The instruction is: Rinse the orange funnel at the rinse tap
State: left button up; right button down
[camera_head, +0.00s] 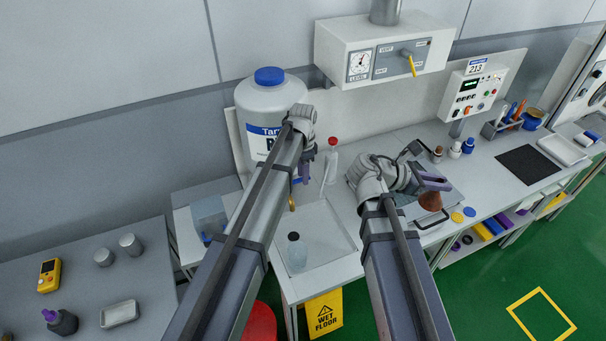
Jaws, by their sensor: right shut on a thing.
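My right gripper (436,184) has purple fingers and is shut on the orange funnel (430,202), a brownish-orange cone hanging below them over the right part of the bench. My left gripper (304,171) is above the back of the white sink (325,226), pointing down; its wrist hides much of the fingers, so their opening is unclear. A brass spout (291,204), apparently the rinse tap, shows just below and left of it. The rest of the tap is hidden by my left arm.
A big blue-capped tank (268,103) is behind my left arm. A grey board (448,205) lies under the funnel, with yellow and blue discs beside it.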

pick_arm(q)
grip_shut()
dwell(1.1)
